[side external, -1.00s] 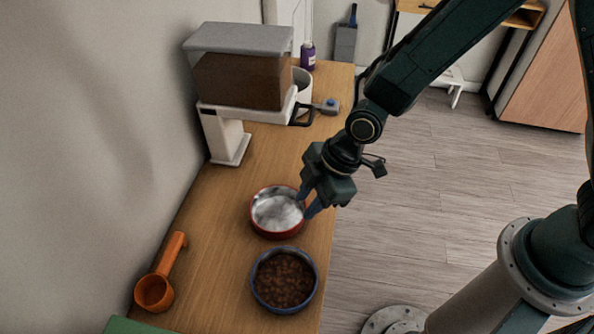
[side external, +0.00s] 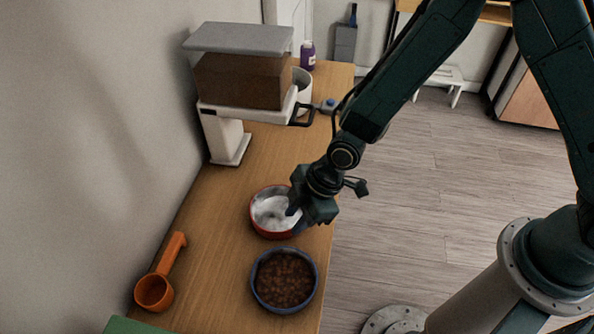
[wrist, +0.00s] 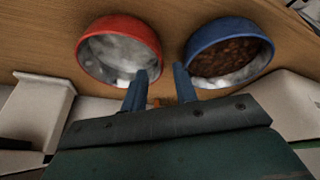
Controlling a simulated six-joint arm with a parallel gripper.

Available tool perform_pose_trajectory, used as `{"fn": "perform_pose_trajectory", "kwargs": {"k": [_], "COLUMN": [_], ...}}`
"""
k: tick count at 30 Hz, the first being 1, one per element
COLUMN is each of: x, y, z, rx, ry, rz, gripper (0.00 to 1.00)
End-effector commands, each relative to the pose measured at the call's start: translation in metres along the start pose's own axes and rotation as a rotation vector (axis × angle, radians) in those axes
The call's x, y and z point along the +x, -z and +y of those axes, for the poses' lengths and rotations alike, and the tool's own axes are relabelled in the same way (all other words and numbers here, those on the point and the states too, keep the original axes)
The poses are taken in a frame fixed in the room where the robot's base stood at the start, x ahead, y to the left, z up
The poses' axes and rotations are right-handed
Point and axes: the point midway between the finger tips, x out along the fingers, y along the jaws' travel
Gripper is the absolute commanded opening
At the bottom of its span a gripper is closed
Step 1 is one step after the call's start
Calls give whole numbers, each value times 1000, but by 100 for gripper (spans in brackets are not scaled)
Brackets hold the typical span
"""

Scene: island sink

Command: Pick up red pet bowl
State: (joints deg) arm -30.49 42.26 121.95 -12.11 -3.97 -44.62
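The red pet bowl (side external: 270,212) sits upright on the wooden counter, with a pale, shiny inside. It also shows in the wrist view (wrist: 119,50). My gripper (side external: 296,217) is low at the bowl's right side in the side view, with one blue finger over the bowl's inside. In the wrist view, my gripper (wrist: 160,70) has its two fingers apart with nothing held between them. One finger overlaps the red bowl's rim; the other is in the gap beside the blue bowl (wrist: 230,50). Whether a finger touches the rim cannot be told.
The blue bowl of brown kibble (side external: 285,280) stands close in front of the red bowl. An orange scoop (side external: 160,275) lies at the left. A feeder with a grey lid (side external: 238,40) and a purple bottle (side external: 307,55) stand farther back. The counter's right edge is near my gripper.

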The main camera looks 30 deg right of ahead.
Motion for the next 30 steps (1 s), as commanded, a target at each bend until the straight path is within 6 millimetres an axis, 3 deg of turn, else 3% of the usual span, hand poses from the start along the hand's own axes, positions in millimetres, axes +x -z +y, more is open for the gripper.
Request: {"fn": "perform_pose_trajectory", "kwargs": {"k": [15, 30], "x": [44, 48], "y": [-3, -3], "z": [1, 1], "rx": [-1, -1], "ry": [1, 0], "rz": [-1, 0], "gripper": [29, 29]}}
